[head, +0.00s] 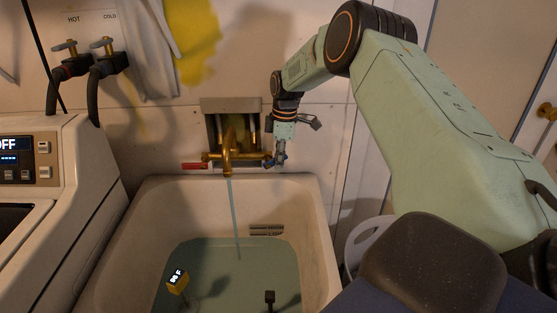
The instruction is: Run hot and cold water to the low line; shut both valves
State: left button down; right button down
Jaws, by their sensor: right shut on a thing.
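The brass faucet (228,158) is mounted on the wall above the sink (325,215). A thin stream of water (234,215) falls from its spout into the sink. Greenish water (215,262) covers the basin floor, its far edge a little below dark horizontal marks (266,230) on the back wall. The red valve handle (194,166) points left from the faucet. The blue valve handle (268,161) is at the faucet's right end, partly hidden by my right gripper (280,158), which points down and is shut on it. My left gripper is out of view.
A yellow thermometer (178,282) with a lit display, too small to read surely, is in the water at left. A small dark object (270,297) is near the front. A washer (85,165) stands left; a white bucket (362,240) is right of the sink.

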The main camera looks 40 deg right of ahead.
jog(key=shift+s+d+f+t+y+b, duration=0.15)
jog(key=shift+f+t+y+b, duration=0.25)
jog(key=shift+t+y+b, duration=0.1)
jog(key=t+y+b, duration=0.1)
jog(key=b, duration=0.1)
jog(key=f+t+y+b, duration=0.1)
jog(key=b, duration=0.2)
jog(key=t+y+b, duration=0.1)
jog(key=b, duration=0.2)
jog(key=shift+s+f+y, duration=0.1)
jog(key=shift+f+y, duration=0.15)
jog(key=shift+y, duration=0.15)
jog(key=c, duration=1.4)
grip_release()
jog(key=shift+d, duration=0.1)
jog(key=shift+c, duration=0.2)
jog(key=shift+r, duration=0.1)
jog(key=v, duration=1.2)
